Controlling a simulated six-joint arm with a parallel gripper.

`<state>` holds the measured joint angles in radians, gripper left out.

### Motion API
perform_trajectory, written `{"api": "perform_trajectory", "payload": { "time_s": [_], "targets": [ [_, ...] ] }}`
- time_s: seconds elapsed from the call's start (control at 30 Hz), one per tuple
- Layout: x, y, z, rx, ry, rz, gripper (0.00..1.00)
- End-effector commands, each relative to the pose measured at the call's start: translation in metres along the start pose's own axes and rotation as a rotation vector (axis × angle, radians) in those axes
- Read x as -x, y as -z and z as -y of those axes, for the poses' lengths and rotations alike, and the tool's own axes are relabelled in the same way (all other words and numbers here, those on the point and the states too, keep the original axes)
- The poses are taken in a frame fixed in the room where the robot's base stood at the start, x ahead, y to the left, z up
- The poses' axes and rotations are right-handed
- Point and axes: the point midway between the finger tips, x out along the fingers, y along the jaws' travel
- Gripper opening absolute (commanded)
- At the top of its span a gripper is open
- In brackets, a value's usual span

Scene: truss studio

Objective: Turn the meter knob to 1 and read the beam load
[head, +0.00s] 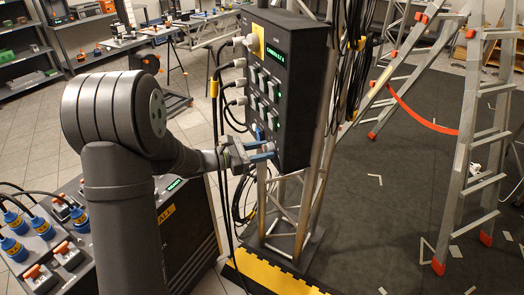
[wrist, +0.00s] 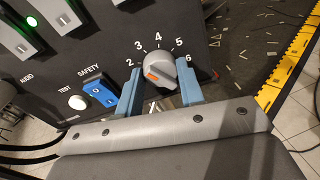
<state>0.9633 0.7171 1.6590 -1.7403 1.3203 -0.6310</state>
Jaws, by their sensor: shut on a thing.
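The meter knob (wrist: 160,70) is a grey round dial with an orange mark on its left side, on the dark panel. The numbers 2, 3, 4, 5 and 6 show in an arc around it; a 1 is not visible, and the left finger covers part of the panel there. The orange mark faces left, but I cannot tell its exact number. My gripper (wrist: 160,88) has its blue fingers on both sides of the knob, shut on it. In the head view my gripper (head: 258,153) is at the bottom of the tall black meter box (head: 297,75). Its small green display (head: 276,56) is too small to read surely.
A blue safety switch (wrist: 101,93) and a white test button (wrist: 77,102) sit left of the knob. Black cables (head: 222,100) hang beside the box. A stepladder (head: 470,130) stands at the right, and a cabinet with blue connectors (head: 42,228) at lower left.

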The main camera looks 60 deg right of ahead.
Motion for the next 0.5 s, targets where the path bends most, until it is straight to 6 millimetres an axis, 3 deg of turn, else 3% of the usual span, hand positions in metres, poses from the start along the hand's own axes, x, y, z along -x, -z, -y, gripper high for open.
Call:
{"api": "perform_trajectory", "payload": {
  "time_s": [0.5],
  "targets": [
    [0.0002,0.0018,-0.0002,0.489,0.029,0.032,0.12]
  ]
}}
